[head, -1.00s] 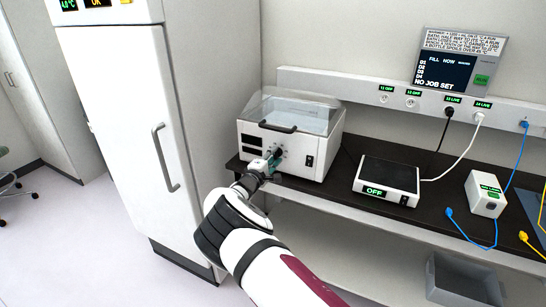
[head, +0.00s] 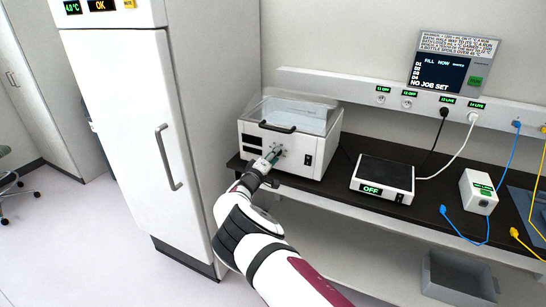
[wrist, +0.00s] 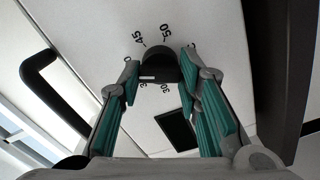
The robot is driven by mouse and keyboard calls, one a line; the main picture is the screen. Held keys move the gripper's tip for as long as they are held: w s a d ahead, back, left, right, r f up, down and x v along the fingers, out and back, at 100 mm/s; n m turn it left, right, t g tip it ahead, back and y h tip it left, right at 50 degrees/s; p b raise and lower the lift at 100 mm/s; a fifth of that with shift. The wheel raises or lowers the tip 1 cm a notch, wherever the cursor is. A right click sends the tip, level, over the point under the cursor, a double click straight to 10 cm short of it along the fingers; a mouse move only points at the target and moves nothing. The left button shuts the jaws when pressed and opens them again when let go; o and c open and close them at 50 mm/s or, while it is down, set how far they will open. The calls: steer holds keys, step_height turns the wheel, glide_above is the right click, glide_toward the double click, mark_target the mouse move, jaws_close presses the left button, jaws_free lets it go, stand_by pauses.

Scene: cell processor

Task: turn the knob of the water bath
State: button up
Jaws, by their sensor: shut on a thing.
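The water bath (head: 318,158) is a white box with a clear lid and a black handle, at the left end of the dark bench. Its black round knob (wrist: 160,68) shows in the wrist view, with printed numbers such as 45, 50 and 30 around it and a white mark on it. My gripper (head: 275,153) reaches the bath's front panel in the head view. In the wrist view my gripper (wrist: 160,73) has its teal-padded fingers on either side of the knob, shut on it. The knob is largely hidden by the fingers in the head view.
A black switch (head: 308,160) sits on the panel right of the knob. A tall white fridge (head: 120,130) stands close on the left. A flat device reading OFF (head: 384,178) and a small white box (head: 479,191) stand to the right on the bench (head: 433,208).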

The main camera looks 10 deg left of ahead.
steer(key=o, duration=1.2)
steer(key=shift+c, duration=0.2)
steer(key=v, duration=1.2)
steer(key=shift+d, duration=0.1)
